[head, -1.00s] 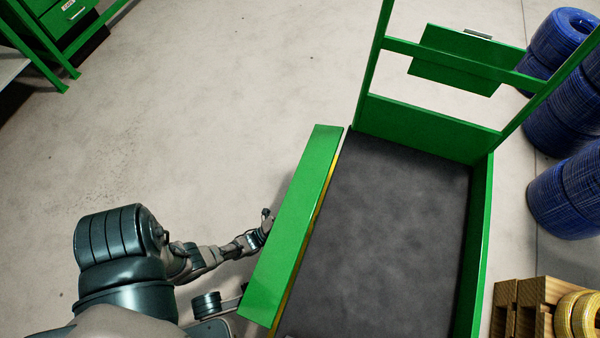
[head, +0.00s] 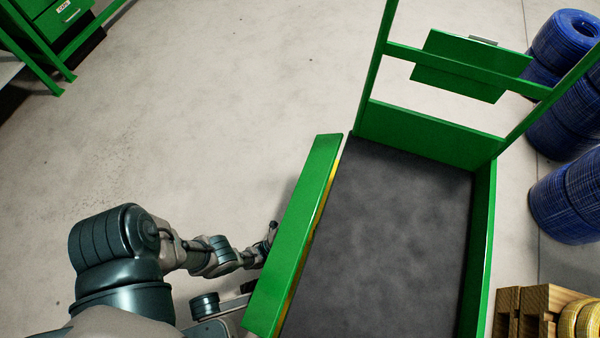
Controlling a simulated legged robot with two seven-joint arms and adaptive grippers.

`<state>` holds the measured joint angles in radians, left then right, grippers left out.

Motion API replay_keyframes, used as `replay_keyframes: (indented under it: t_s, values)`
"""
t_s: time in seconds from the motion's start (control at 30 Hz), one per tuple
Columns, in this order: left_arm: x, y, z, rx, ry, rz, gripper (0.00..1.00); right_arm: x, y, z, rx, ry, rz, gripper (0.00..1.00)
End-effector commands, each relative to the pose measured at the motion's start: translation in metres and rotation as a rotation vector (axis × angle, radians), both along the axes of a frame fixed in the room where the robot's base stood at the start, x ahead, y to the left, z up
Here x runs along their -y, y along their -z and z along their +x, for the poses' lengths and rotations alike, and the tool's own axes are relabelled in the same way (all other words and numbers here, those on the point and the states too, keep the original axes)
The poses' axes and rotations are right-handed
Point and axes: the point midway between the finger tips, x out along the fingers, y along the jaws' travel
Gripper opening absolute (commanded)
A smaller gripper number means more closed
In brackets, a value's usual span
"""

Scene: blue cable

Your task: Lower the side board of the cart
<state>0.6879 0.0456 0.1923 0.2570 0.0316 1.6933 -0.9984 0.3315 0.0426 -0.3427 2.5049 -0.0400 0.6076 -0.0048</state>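The green cart has a dark grey bed (head: 395,230) and a tall green frame at its far end. Its left side board (head: 295,235) is a long green panel along the bed's left edge, tilted outward, with a yellow strip showing on its inner edge. My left gripper (head: 271,236) is at the outer face of this board, near its middle. The board partly hides it, so I cannot tell whether its fingers are open or touching the board. My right gripper is not in view.
The right side board (head: 480,250) stands upright. Blue cable coils (head: 565,130) are stacked at the right. A wooden pallet (head: 530,312) with yellow coils (head: 580,322) is at the lower right. A green cabinet (head: 60,20) stands at the upper left. The floor left of the cart is clear.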

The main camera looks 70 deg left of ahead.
Motion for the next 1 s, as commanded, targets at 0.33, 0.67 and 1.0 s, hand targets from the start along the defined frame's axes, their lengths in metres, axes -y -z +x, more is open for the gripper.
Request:
replay_keyframes:
  t_s: [0.33,0.67,1.0]
  values:
    - [-0.0026,0.0005,-0.0003,-0.002,-0.006,0.0,0.21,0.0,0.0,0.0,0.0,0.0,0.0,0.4]
    - [-0.0017,0.0001,-0.0007,0.001,-0.003,0.001,0.39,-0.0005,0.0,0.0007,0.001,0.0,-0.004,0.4]
    - [-0.0017,-0.0004,-0.0012,0.001,-0.003,0.001,0.39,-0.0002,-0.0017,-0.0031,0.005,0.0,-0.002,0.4]
